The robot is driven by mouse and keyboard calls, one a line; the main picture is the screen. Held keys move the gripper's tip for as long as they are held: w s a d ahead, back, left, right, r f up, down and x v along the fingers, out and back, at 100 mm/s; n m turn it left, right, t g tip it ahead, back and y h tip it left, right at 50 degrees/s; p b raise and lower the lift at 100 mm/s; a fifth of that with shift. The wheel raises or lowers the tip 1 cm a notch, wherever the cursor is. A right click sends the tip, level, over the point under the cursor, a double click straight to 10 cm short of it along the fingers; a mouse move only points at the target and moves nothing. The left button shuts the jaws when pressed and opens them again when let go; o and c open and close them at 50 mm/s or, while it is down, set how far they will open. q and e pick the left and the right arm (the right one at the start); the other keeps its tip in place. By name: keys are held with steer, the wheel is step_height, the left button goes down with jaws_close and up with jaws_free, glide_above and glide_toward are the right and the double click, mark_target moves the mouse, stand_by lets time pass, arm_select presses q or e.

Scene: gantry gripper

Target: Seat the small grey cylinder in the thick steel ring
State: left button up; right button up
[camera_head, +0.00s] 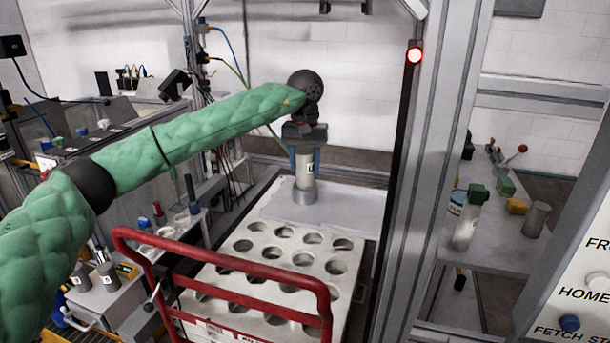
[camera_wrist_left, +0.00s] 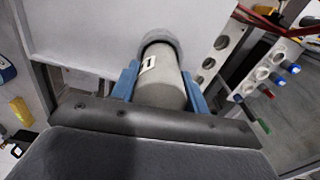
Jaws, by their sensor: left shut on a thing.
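My left gripper (camera_head: 305,165) points down over the grey-white plate of the cart. Its blue fingers are shut on the small grey cylinder (camera_head: 304,171), which is upright and carries a white label. The thick steel ring (camera_head: 304,194) lies on the plate directly under the cylinder. In the left wrist view the cylinder (camera_wrist_left: 164,88) sits between the blue fingers, and the ring (camera_wrist_left: 158,38) shows around its far end. The cylinder's lower end is at the ring's opening; how deep it sits is hidden. My right gripper is not in view.
The cart's holed rack (camera_head: 262,262) and red handle (camera_head: 230,284) stand in front of the plate (camera_head: 345,214). A metal gantry post (camera_head: 428,170) rises at the right. Beyond it, a bench holds a bottle (camera_head: 468,222) and another grey cylinder (camera_head: 536,220).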

mark_target(305, 173)
arm_select(q)
step_height(305, 173, down, 2)
steer(key=shift+f, duration=0.65)
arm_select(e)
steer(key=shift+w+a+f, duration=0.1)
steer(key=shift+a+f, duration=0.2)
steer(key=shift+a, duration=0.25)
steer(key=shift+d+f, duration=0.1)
arm_select(q)
steer(key=o, duration=1.3)
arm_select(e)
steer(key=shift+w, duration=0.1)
